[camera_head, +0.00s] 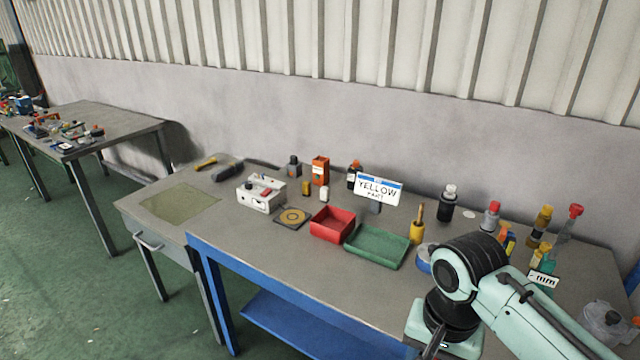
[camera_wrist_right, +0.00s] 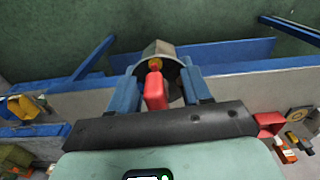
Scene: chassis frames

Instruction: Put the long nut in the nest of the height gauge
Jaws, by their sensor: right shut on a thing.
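My right gripper (camera_wrist_right: 160,88) has blue fingers shut around a grey faceted metal piece (camera_wrist_right: 158,47), which looks like the long nut. A red part with an orange-yellow tip (camera_wrist_right: 154,90) shows between the fingers; I cannot tell whether it belongs to the held piece. The gripper hangs near the table's front edge, with the blue frame and floor behind it. In the head view the right arm hides the fingers. A white block with a red part on top (camera_head: 262,194) stands left of centre on the table. I cannot tell for certain whether it is the height gauge. My left gripper is out of view.
A dark plate with a yellow ring (camera_head: 292,217), a red tray (camera_head: 332,224) and a green tray (camera_head: 376,246) lie mid-table. Bottles and tools crowd the right side. A flat olive mat (camera_head: 180,202) lies clear at left.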

